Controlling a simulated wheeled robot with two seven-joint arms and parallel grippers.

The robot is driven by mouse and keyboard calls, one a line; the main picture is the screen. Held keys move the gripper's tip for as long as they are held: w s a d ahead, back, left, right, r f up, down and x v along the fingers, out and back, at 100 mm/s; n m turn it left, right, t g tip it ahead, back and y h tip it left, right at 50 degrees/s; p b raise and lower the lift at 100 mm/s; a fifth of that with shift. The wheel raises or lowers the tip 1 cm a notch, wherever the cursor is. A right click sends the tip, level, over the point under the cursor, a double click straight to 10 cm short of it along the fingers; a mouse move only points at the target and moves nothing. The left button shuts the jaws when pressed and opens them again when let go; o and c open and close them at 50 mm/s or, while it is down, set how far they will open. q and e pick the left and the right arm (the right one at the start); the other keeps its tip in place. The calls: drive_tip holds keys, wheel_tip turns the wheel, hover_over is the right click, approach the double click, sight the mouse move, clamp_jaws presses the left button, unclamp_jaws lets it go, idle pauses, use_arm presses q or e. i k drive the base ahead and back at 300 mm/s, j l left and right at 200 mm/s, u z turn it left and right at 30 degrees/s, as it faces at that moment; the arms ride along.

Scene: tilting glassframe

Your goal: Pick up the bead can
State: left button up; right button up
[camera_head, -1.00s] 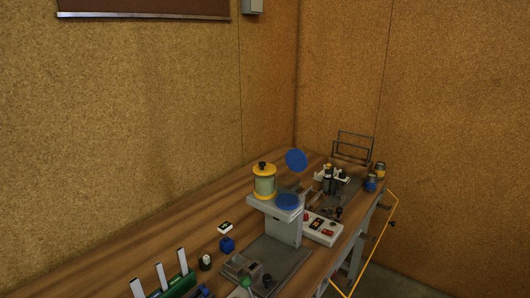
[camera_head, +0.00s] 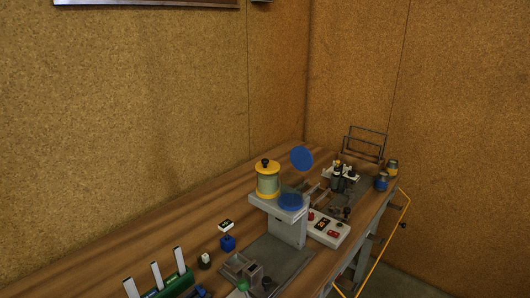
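No label marks one thing as the bead can. A pale canister with yellow rims and a dark knob (camera_head: 268,182) stands upright on the grey raised platform of a bench device (camera_head: 289,230). At the far right end of the bench stand two small cans, a blue one (camera_head: 381,183) and a yellowish one (camera_head: 391,168), close together near the edge. Neither of my grippers shows in the head view, and nothing is seen holding any of these cans.
The wooden bench (camera_head: 130,252) runs along the wall. A blue disc (camera_head: 301,158) rises behind the canister. A switch box (camera_head: 329,229) and a dark wire frame (camera_head: 363,144) lie to the right. A yellow rail (camera_head: 391,240) runs along the bench side.

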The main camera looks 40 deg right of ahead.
sight(382, 181)
drive_tip(key=l+u, duration=0.2)
drive_tip(key=l, duration=0.45)
drive_tip(key=l+u, duration=0.2)
drive_tip(key=l, duration=0.4)
drive_tip(key=k+l+u, duration=0.2)
drive_tip(key=l, duration=0.4)
drive_tip(key=l+u, duration=0.2)
drive_tip(key=l, duration=0.45)
drive_tip(key=k+l, duration=0.1)
drive_tip(key=l, duration=0.3)
drive_tip(key=k+l, duration=0.1)
drive_tip(key=l, duration=0.35)
drive_tip(key=k+l, duration=0.1)
drive_tip(key=l, duration=0.3)
drive_tip(key=k+j+z, duration=0.1)
drive_tip(key=z, duration=1.9)
drive_tip(key=k+l+u, duration=0.1)
drive_tip(key=u, duration=1.9)
drive_tip(key=z, duration=1.1)
drive_tip(key=k, duration=0.05)
